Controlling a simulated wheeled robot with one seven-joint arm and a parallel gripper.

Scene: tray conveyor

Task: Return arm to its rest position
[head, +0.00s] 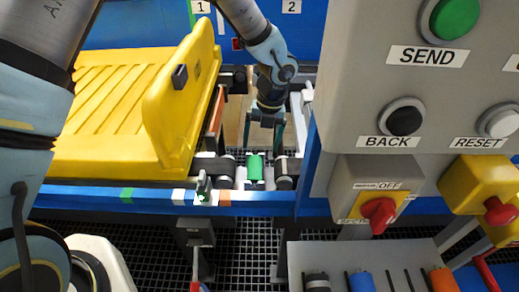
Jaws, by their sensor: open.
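My gripper (264,143) hangs from my arm near the middle of the head view, pointing down beside the conveyor. Its two dark fingers are apart, and I see nothing held between them. A green cylinder (255,168) lies just below the fingertips in the picture, among grey and white rollers. I cannot tell how far above it the fingers are.
A yellow tray (180,135) sits on the conveyor to the left. A grey control panel (375,25) with SEND, BACK and RESET buttons and a red rotary switch (378,212) stands close on the right. A blue rail (250,203) crosses in front.

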